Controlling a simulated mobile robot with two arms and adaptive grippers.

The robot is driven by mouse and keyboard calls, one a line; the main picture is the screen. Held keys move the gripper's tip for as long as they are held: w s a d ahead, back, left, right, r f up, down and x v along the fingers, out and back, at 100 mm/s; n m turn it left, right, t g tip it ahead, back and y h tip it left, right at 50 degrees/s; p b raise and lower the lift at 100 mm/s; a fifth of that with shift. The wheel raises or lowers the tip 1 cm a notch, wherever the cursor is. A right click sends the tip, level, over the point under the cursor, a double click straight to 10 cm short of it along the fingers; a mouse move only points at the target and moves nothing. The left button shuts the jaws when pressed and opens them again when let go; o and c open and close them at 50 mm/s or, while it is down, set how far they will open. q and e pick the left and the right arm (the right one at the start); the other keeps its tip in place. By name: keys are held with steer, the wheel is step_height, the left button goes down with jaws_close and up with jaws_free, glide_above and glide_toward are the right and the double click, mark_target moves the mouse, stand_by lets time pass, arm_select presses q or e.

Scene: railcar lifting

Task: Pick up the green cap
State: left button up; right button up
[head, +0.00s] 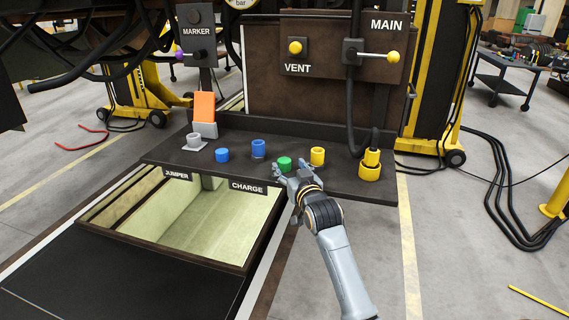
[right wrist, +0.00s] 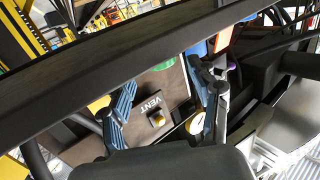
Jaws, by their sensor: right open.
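The green cap (head: 284,163) stands on the dark shelf (head: 240,145), between a blue piece and a yellow piece. My right gripper (head: 292,171) is open and empty at the shelf's front edge, close in front of the cap in the head view. I cannot tell whether it touches the cap. In the right wrist view the two fingers (right wrist: 165,112) are spread wide. A green patch that looks like the cap (right wrist: 163,66) shows beyond and between them, partly cut off by a dark bar. My left gripper is not in view.
Blue pieces (head: 222,155) (head: 259,149), a grey ring (head: 194,142) and an orange block (head: 204,106) stand left of the cap. A yellow cylinder (head: 317,156) stands close right. A VENT panel (head: 297,48) rises behind.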

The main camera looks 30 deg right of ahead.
mark_target(286, 164)
steer(key=x, duration=0.3)
steer(key=shift+w+f, duration=0.1)
steer(key=shift+w, duration=0.1)
steer(key=c, duration=0.9)
steer(key=shift+c, duration=0.2)
